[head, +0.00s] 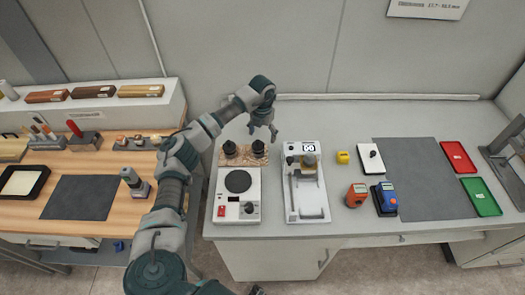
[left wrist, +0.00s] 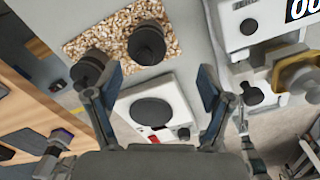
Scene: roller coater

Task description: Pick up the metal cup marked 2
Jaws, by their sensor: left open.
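Two dark, round cup-like pieces stand upright on a speckled board: a left one (head: 230,149) and a right one (head: 259,148). In the left wrist view they are the left dark piece (left wrist: 91,68) and the right dark piece (left wrist: 147,43). No number can be read on either, so I cannot tell which is marked 2. My left gripper (head: 262,132) is open and empty, above and behind the board near the right piece. My right gripper is not in view.
A white hotplate device (head: 238,205) stands in front of the speckled board (head: 243,160). A white instrument with a display (head: 308,190) is to the right. Red and blue handheld meters (head: 370,197) and a grey mat (head: 425,175) lie farther right. A wooden bench (head: 110,180) is left.

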